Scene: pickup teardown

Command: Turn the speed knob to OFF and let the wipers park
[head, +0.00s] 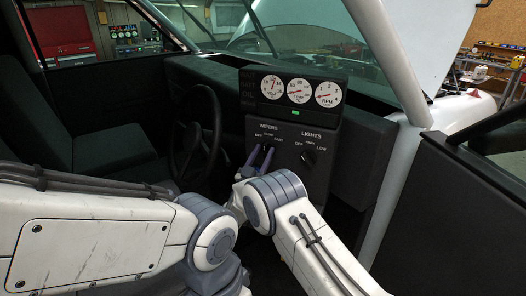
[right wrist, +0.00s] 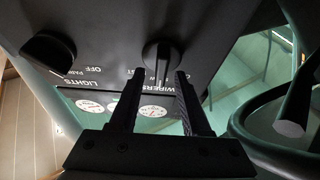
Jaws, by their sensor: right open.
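The wiper speed knob (right wrist: 163,55) is a dark ridged knob under the WIPERS lettering. Its ridge stands nearly upright in the right wrist view; I cannot tell its setting for sure. My right gripper (right wrist: 158,85) is open, with one finger on each side of the knob and small gaps showing. In the head view, my right gripper (head: 261,158) hides most of the knob, below the OFF, SLOW and FAST labels. A dark bar like a wiper arm (head: 262,30) slants steeply across the windshield (head: 310,40). My left gripper is not in view.
The LIGHTS knob (head: 308,157) sits right of the wiper knob; it also shows in the right wrist view (right wrist: 48,50). Three white gauges (head: 299,90) are above. The steering wheel (head: 197,130) is close on the left. A pale pillar (head: 395,60) stands on the right.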

